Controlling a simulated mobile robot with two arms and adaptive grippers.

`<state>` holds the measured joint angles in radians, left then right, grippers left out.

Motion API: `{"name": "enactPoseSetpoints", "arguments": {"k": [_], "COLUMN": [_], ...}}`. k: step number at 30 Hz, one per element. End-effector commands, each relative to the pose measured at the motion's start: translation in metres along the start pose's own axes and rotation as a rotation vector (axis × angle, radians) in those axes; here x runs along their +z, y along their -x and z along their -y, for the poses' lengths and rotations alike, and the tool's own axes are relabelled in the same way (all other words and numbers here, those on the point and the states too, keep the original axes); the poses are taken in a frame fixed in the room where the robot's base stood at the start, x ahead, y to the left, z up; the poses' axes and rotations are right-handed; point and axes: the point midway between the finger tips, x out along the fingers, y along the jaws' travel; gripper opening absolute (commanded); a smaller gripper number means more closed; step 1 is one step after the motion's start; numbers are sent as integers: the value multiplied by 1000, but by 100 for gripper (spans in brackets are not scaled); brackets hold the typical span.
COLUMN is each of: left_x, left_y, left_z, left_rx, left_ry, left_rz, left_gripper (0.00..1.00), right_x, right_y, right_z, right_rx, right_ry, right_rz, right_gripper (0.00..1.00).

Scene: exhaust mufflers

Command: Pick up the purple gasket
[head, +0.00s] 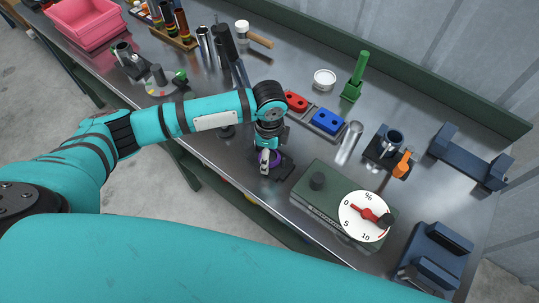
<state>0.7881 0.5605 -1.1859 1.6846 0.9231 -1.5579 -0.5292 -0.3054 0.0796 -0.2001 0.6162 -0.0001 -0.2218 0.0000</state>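The purple gasket (277,159) shows only in part, low on the workbench near its front edge. My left gripper (265,167) points down right at it and covers much of it. I cannot tell whether the fingers are open or shut on it, or whether the gasket touches the bench. A red gasket (295,101) and a blue gasket (327,121) lie on a grey holder (309,112) just behind my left gripper. My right gripper is not in view.
A green box with a dial (363,216) stands close to the right of my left gripper. A metal cylinder (349,142), a clamp with an orange handle (403,164) and a green-handled stand (355,77) are behind it. Pipes (204,42) and a pink bin (86,22) stand at the left.

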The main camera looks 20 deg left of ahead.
Motion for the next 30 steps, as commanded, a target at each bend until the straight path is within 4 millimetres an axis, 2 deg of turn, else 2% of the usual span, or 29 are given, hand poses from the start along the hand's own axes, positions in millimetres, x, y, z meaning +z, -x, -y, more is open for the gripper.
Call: {"name": "enactPoseSetpoints", "arguments": {"k": [1,11,22,26,29,30], "left_x": [0,0,0,0,0,3], "left_y": [0,1,6,19,36,34], "left_z": [0,0,1,1,2,-9], "left_rx": [0,0,-1,-4,-5,2], "left_ry": [0,0,1,0,0,-1], "left_rz": [0,0,0,-1,-2,0], "left_gripper": [66,24,24,24,24,24], "right_x": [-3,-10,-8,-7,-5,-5], "right_y": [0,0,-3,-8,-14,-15], "right_z": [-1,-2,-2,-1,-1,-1], "right_rx": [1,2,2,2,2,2], "right_ry": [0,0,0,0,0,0], "right_rz": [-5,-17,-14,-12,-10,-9], "right_gripper": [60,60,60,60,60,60]}}
